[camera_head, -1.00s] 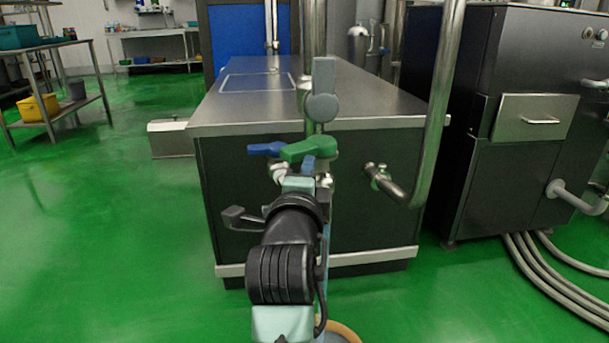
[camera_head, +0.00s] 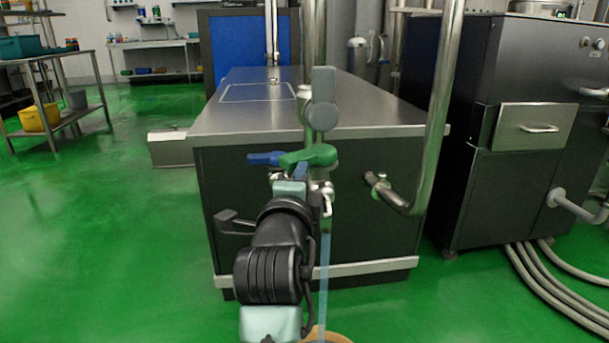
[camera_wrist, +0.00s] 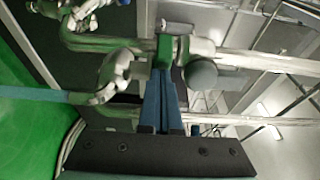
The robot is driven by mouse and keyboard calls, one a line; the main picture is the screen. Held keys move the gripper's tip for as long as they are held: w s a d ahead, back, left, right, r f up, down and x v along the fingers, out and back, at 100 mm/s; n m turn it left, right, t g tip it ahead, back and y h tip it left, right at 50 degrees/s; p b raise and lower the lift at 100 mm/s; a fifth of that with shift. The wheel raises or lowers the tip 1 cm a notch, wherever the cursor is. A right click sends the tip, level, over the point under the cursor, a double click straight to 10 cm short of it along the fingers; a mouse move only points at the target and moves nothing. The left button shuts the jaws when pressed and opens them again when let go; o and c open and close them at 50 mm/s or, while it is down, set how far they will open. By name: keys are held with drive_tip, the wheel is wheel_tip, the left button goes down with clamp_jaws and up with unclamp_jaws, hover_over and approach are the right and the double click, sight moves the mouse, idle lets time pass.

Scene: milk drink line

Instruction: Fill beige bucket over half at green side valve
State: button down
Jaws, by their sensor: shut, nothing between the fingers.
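The green side valve handle (camera_head: 308,156) sits on the pipework in front of the steel-topped cabinet. A pale blue stream (camera_head: 323,270) falls from its spout (camera_head: 326,200) toward the beige bucket (camera_head: 332,337). Only the bucket's rim shows at the bottom edge, so its fill level is hidden. My gripper (camera_head: 301,170) is just below the green handle. In the wrist view, its blue fingers (camera_wrist: 161,100) are shut and empty, with their tips at the green handle (camera_wrist: 163,48); contact is unclear. The stream (camera_wrist: 40,94) and spout (camera_wrist: 118,82) show at left.
A blue handle (camera_head: 264,158) is left of the green one. A bent steel pipe (camera_head: 437,130) stands to the right, beside a dark machine (camera_head: 535,130) with hoses (camera_head: 540,275) on the floor. The green floor (camera_head: 110,240) at left is clear.

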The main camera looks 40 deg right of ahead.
sight(281, 162)
drive_tip(key=shift+w+a, duration=0.1)
drive_tip(key=shift+w, duration=0.05)
drive_tip(key=shift+w+a, duration=0.35)
drive_tip(key=shift+w, duration=0.4)
drive_tip(key=shift+w+a+b, duration=0.1)
drive_tip(key=shift+w+b, duration=0.4)
drive_tip(key=shift+w, duration=0.55)
drive_tip(key=shift+w+r, duration=0.1)
drive_tip(key=shift+w, duration=0.05)
drive_tip(key=shift+w+a+r, duration=0.1)
drive_tip(key=shift+r, duration=0.1)
